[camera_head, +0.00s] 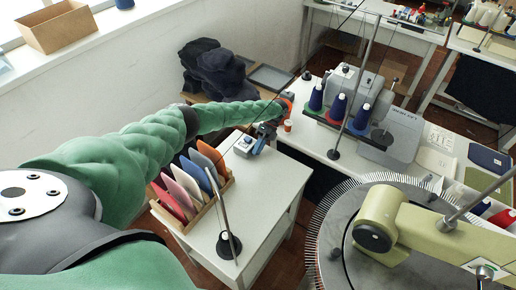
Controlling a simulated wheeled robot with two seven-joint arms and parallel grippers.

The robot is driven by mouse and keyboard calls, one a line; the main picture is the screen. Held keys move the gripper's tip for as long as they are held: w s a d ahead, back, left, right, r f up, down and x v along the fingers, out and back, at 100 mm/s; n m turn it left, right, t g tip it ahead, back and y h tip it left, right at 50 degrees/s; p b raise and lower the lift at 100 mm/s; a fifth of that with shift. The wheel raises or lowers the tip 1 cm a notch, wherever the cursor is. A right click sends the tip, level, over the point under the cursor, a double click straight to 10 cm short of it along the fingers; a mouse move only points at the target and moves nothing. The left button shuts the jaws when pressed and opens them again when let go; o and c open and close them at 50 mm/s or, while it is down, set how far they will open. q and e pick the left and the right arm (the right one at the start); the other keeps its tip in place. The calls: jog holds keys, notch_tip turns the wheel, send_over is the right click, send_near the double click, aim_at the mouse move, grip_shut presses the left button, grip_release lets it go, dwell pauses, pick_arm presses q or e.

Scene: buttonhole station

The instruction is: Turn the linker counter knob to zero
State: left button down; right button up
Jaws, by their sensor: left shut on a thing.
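A small blue and pale grey device (246,147), which looks like the counter, sits at the far edge of the small white table. My green left arm reaches across from the left, and its end bends back down beside the device. My left gripper (265,134) is small and dark at the device's right side. It is shut, on what seems to be the counter knob; the knob itself is too small and covered to make out, and its reading cannot be seen. The linker, with its round needle dial (322,203) and pale green head (425,235), stands at the right. My right gripper is not in view.
A wooden holder with coloured cards (190,187) and a dark cone stand (228,244) with a tall rod stand on the small table (262,200).

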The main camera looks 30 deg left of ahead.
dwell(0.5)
pick_arm(q)
jog(key=c, duration=1.2)
grip_release()
jog(key=shift+s+f, duration=0.1)
